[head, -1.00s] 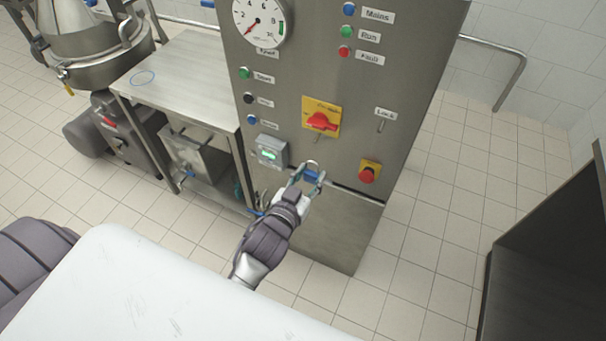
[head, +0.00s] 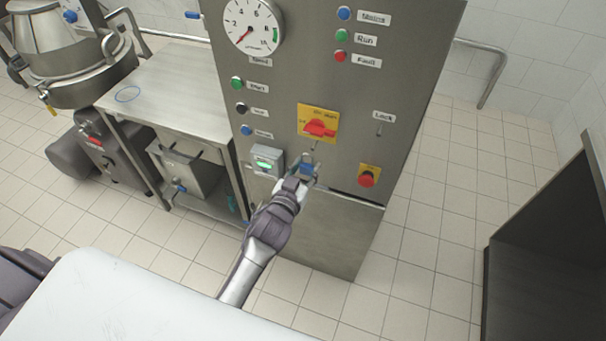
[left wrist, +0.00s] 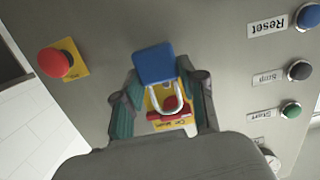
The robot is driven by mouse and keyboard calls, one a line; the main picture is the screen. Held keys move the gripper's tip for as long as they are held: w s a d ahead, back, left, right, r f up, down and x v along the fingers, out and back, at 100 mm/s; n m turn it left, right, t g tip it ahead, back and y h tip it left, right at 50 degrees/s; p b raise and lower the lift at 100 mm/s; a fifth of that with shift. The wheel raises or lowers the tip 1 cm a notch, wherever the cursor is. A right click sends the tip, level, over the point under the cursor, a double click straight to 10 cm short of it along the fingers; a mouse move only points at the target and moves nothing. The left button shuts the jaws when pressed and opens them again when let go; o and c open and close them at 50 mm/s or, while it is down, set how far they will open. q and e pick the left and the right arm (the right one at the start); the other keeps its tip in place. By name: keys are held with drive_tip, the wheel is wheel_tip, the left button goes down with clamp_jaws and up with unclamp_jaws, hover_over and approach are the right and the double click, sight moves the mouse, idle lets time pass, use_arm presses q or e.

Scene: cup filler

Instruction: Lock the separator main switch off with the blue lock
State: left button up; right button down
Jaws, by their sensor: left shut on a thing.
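The separator main switch, a red handle on a yellow plate (head: 318,123), is on the front of the grey steel cabinet. Its handle lies roughly crosswise in the head view. A small metal piece (head: 315,146) sticks out below the plate. My left gripper (head: 303,168) is shut on the blue lock (head: 307,169), just below the switch. In the left wrist view the lock (left wrist: 154,63) sits between the fingers (left wrist: 166,82). Its metal shackle overlaps the switch (left wrist: 185,116) in the picture; I cannot tell whether it passes through anything. My right gripper is not in view.
A red emergency button (head: 367,179) is right of my gripper. A grey box with a green light (head: 267,160) is close on its left. An empty hook (head: 378,131) sits under the "Lock" label. A steel table (head: 160,85) stands left.

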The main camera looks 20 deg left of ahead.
sight(316, 150)
use_arm(q)
drive_tip(key=shift+w, duration=0.6)
drive_tip(key=shift+w+f+b, duration=0.2)
drive_tip(key=shift+w+b, duration=0.4)
drive_tip(key=shift+w, duration=0.4)
drive_tip(key=shift+w+f+b, duration=0.2)
drive_tip(key=shift+w+b, duration=0.35)
drive_tip(key=shift+w, duration=0.4)
drive_tip(key=o, duration=1.3)
drive_tip(key=shift+f, duration=0.1)
drive_tip(key=shift+s, duration=0.1)
